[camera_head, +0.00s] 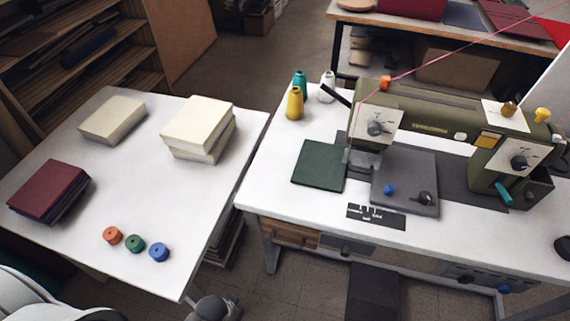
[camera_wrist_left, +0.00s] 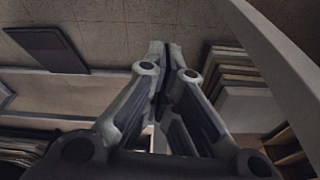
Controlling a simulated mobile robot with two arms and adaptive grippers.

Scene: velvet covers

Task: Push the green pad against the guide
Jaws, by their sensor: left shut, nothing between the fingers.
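The dark green pad (camera_head: 319,165) lies flat on the white sewing table, left of the sewing machine's needle area. A grey plate (camera_head: 412,172) with a blue knob and a black knob lies just right of the pad, and a narrow metal edge shows by the pad's right side. I cannot tell for certain which part is the guide, or whether the pad touches it. My left gripper (camera_head: 218,308) is low at the bottom of the head view, in front of the tables and away from the pad. In the left wrist view its fingers (camera_wrist_left: 165,48) are closed and empty. My right gripper is not in view.
The olive sewing machine (camera_head: 440,125) stands right of the pad, with thread cones (camera_head: 295,103) behind it. A black marked plate (camera_head: 376,215) lies near the front edge. A gap separates the tables.

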